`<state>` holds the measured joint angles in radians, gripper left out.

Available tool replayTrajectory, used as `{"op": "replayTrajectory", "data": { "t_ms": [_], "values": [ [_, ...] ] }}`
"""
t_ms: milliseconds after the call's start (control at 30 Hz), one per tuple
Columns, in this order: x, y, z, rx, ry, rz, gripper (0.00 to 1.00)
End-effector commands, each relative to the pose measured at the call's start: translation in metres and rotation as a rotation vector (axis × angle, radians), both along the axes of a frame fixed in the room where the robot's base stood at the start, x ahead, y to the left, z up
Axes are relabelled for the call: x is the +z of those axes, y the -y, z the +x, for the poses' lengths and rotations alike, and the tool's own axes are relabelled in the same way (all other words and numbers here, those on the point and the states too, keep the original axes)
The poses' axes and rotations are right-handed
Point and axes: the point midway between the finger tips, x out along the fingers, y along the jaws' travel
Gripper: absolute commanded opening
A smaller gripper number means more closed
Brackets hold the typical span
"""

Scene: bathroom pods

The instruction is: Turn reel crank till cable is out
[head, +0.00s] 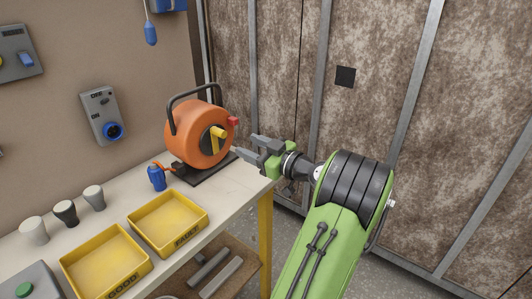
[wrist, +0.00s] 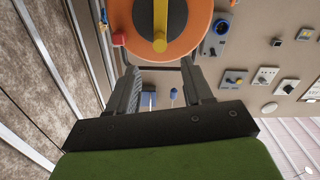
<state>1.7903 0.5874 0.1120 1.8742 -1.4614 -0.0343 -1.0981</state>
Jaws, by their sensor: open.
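The orange cable reel (head: 196,135) stands on a dark base (head: 205,172) at the far end of the bench, with a black handle over it. Its yellow crank (head: 217,132) is on the dark hub facing my arm. A short orange cable with a blue plug (head: 156,178) hangs out at the reel's lower left. My gripper (head: 246,147) is open and empty, just right of the reel. In the wrist view, the reel (wrist: 195,45) and yellow crank (wrist: 160,22) lie beyond my open fingers (wrist: 160,82). I cannot tell the exact gap between fingers and reel.
Two yellow trays (head: 168,222) and several small cups (head: 66,212) stand nearer on the bench (head: 128,190). Sockets (head: 102,116) are on the left wall. A metal-framed, stained panel wall (head: 380,70) rises behind my arm. A red knob (head: 233,121) sits on the reel's right side.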

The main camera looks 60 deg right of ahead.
Motion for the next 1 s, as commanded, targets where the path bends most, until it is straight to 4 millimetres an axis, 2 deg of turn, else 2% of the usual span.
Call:
{"op": "replayTrajectory", "data": {
  "t_ms": [33, 100, 300, 1000],
  "values": [
    [0.001, -0.001, -0.013, -0.007, 0.001, 0.001, 0.51],
    [0.001, -0.005, -0.026, -0.006, 0.002, 0.002, 0.51],
    [0.0, -0.011, -0.05, 0.0, 0.0, 0.001, 0.51],
    [0.0, -0.012, -0.052, 0.003, -0.002, 0.0, 0.51]
  ]
}}
